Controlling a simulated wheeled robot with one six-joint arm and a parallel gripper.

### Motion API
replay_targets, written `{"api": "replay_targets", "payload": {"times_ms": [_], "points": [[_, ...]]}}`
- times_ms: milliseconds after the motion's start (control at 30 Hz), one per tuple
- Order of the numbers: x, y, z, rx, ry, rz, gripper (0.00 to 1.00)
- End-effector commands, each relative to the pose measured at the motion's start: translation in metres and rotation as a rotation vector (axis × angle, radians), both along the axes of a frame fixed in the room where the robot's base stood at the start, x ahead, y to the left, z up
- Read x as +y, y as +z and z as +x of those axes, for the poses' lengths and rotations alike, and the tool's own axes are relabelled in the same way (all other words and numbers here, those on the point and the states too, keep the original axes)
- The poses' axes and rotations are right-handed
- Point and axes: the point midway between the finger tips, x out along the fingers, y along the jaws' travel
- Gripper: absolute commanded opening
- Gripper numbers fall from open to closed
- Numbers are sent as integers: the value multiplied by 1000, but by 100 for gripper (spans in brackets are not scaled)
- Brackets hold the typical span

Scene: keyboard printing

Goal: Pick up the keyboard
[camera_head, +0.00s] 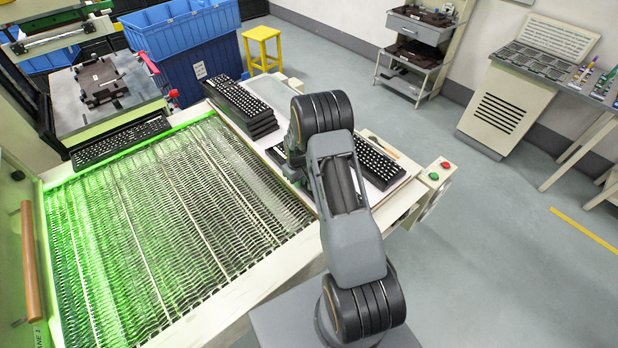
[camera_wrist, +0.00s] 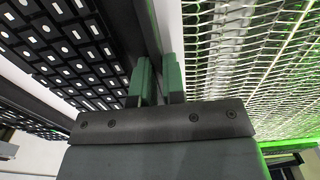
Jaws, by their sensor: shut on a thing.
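A black keyboard with white-marked keys (camera_head: 378,165) shows to the right of my arm in the head view, partly hidden by it. In the wrist view, a black keyboard (camera_wrist: 75,45) fills the upper left. My gripper (camera_wrist: 159,75) has green fingers closed on the dark long edge of this keyboard. The fingertips are partly hidden by that edge. In the head view my gripper is mostly hidden behind my arm, near the wire mesh conveyor. I cannot tell whether the keyboard is clear of the surface under it.
A stack of black keyboards (camera_head: 243,104) lies just behind my arm. Another keyboard (camera_head: 120,140) lies at the far left end of the mesh conveyor (camera_head: 170,215). A box with red and green buttons (camera_head: 438,172) is at the right corner. Floor to the right is open.

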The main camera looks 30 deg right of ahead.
Motion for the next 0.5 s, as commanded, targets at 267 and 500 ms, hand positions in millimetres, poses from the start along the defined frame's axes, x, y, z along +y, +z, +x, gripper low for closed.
{"api": "replay_targets", "payload": {"times_ms": [267,500], "points": [[0,6,1,-3,0,0,0],[4,37,-2,-3,2,0,0]]}}
